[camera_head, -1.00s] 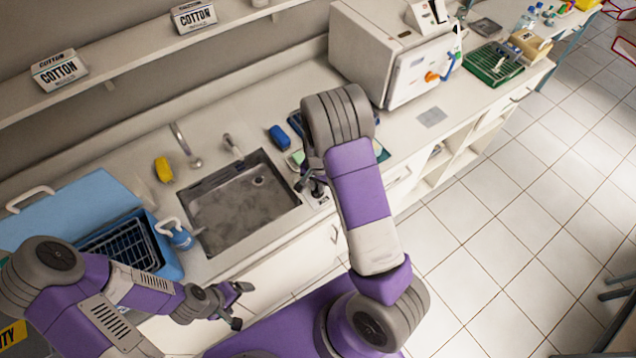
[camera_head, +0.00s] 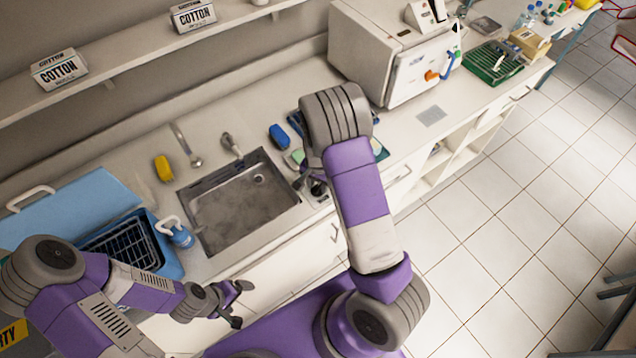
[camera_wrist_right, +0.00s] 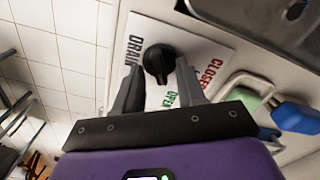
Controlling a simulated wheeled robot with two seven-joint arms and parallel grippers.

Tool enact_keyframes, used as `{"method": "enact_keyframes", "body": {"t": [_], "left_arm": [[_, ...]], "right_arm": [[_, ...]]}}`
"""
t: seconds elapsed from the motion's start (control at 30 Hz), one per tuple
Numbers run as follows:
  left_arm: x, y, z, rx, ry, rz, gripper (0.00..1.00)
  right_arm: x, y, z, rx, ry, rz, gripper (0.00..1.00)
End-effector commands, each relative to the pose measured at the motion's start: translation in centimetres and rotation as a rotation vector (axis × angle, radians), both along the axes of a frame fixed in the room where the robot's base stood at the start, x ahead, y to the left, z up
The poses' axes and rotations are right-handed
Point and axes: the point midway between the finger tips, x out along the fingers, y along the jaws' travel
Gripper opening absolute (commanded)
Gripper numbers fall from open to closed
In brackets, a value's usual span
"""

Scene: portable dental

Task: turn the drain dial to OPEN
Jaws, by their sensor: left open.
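The black drain dial (camera_wrist_right: 158,62) sits on a white plate (camera_wrist_right: 140,28) marked DRAIN, CLOSED and OPEN. In the right wrist view, the green OPEN label (camera_wrist_right: 171,99) is below the dial and the red CLOSED label (camera_wrist_right: 210,76) is to its right. The dial's narrower end points down in that view, towards the OPEN side; its exact angle is hard to tell. My right gripper (camera_wrist_right: 159,70) has a finger on each side of the dial, with small gaps showing. In the head view, my right arm mostly hides the dial. My left gripper (camera_head: 241,304) is open and empty before the counter.
A metal sink (camera_head: 235,205) lies left of the plate. A blue item (camera_head: 279,137) and a green-and-white item (camera_head: 296,157) lie close to the dial. A white machine (camera_head: 385,55) stands behind my right arm. A blue box with a rack (camera_head: 170,255) is at left.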

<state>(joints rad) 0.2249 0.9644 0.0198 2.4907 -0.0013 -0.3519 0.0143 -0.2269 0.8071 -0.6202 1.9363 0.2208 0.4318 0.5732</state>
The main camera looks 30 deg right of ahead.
Motion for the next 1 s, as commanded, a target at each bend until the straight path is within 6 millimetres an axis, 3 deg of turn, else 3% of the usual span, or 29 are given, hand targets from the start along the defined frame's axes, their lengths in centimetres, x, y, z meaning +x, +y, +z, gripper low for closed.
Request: {"method": "enact_keyframes", "body": {"t": [0.17,0.6,1.0], "left_arm": [[0.0,0.0,0.1,0.0,0.0,0.0,0.88],[0.0,0.0,0.9,0.0,0.0,0.0,0.88],[0.0,0.0,0.9,0.0,0.0,0.0,0.88]], "right_arm": [[0.1,0.0,0.5,-0.001,-0.003,0.001,0.39],[0.1,0.0,7.0,-0.001,-0.003,0.001,0.39],[0.0,0.0,7.6,0.0,0.0,0.0,0.39]]}}
